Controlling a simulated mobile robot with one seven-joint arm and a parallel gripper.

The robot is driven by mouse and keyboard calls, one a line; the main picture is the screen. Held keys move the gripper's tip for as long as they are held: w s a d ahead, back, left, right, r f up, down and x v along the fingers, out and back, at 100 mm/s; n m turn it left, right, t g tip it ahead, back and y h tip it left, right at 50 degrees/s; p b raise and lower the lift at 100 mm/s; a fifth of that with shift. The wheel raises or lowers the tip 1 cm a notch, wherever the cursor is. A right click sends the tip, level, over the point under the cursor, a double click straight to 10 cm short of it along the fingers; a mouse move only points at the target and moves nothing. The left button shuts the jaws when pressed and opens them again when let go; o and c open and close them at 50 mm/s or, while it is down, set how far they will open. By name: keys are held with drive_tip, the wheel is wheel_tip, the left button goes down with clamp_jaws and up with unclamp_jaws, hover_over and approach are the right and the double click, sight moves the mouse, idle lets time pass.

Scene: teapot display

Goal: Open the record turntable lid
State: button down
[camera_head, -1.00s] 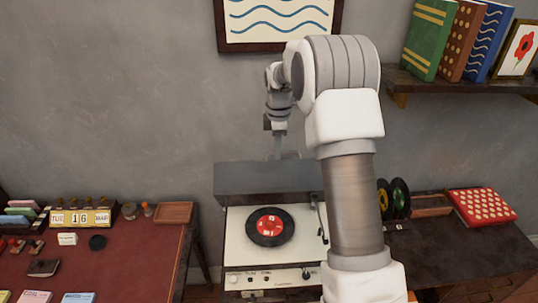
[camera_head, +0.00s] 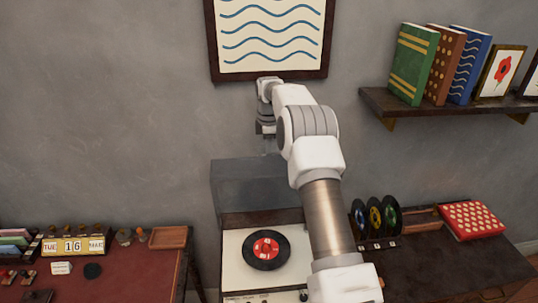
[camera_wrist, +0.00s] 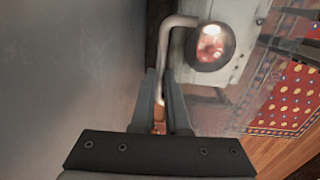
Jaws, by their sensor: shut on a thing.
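The turntable (camera_head: 236,272) stands in the lower middle of the head view, with a black record (camera_head: 266,250) with a red label on its platter. Its dark translucent lid (camera_head: 240,185) stands raised and tilted at the back, near the wall, and the deck is uncovered. My gripper (camera_head: 268,147) is at the lid's upper edge, partly hidden by my arm. In the wrist view, my gripper (camera_wrist: 164,110) is shut on a bent pale bar (camera_wrist: 164,65), which looks like the lid's handle. The turntable's right side is hidden behind my arm.
A framed wave picture (camera_head: 270,35) hangs just above my wrist. A shelf (camera_head: 450,104) with books is at the upper right. Upright records (camera_head: 376,218) and a red dotted box (camera_head: 472,220) stand right of the turntable. A red-topped desk (camera_head: 130,270) is at left.

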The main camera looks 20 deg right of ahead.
drive_tip(key=shift+w+f, duration=0.3)
drive_tip(key=shift+w, duration=0.05)
idle(0.3)
drive_tip(key=c, duration=0.9)
unclamp_jaws()
drive_tip(key=shift+w, duration=0.2)
drive_tip(key=shift+r, duration=0.1)
drive_tip(key=r, duration=0.8)
drive_tip(key=s+r, duration=0.1)
drive_tip(key=r, duration=0.3)
